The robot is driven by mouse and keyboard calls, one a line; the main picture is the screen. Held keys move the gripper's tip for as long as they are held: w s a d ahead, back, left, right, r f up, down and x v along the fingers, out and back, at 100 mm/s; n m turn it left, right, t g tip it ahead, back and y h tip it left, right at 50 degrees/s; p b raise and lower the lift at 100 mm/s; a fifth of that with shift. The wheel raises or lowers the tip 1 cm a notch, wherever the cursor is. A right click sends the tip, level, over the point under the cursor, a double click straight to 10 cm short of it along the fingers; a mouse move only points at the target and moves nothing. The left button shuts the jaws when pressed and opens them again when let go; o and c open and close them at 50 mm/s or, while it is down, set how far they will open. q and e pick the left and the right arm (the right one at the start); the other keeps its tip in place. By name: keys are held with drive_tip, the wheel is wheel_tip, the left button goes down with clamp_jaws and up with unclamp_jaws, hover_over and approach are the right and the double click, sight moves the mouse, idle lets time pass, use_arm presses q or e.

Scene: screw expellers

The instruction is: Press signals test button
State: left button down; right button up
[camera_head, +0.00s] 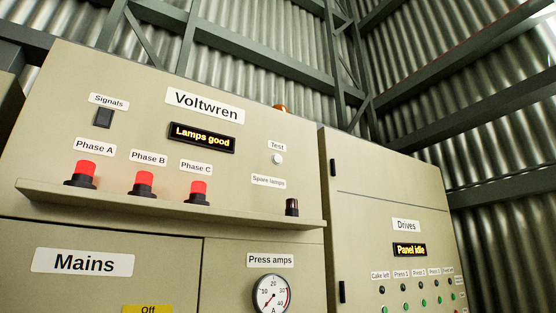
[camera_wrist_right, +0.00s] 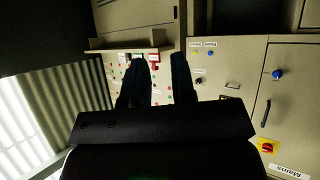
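In the head view, a round white button (camera_head: 277,159) sits under the "Test" label (camera_head: 277,146) on the Voltwren cabinet's upper panel. A dark rectangular piece (camera_head: 104,118) sits under the "Signals" label (camera_head: 108,101) at the left. The display (camera_head: 202,137) reads "Lamps good". Three red lamps, phase A (camera_head: 85,172), phase B (camera_head: 144,183) and phase C (camera_head: 197,192), stand on the ledge. My right gripper (camera_wrist_right: 160,60) shows in the right wrist view with its dark fingers apart and nothing seen between them. It is away from the test button. My left gripper is in neither view.
A ledge (camera_head: 240,213) juts out below the lamps, with a dark spare lamp (camera_head: 292,207) at its right end. The drives cabinet (camera_head: 390,180) stands at the right, with rows of small buttons. A red rotary switch (camera_wrist_right: 267,147) shows in the right wrist view.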

drive_tip(key=shift+w, duration=0.1)
clamp_jaws()
drive_tip(key=shift+s+f, duration=0.15)
drive_tip(key=shift+s, duration=0.35)
drive_tip(key=shift+w, duration=0.25)
drive_tip(key=shift+w+r, duration=0.25)
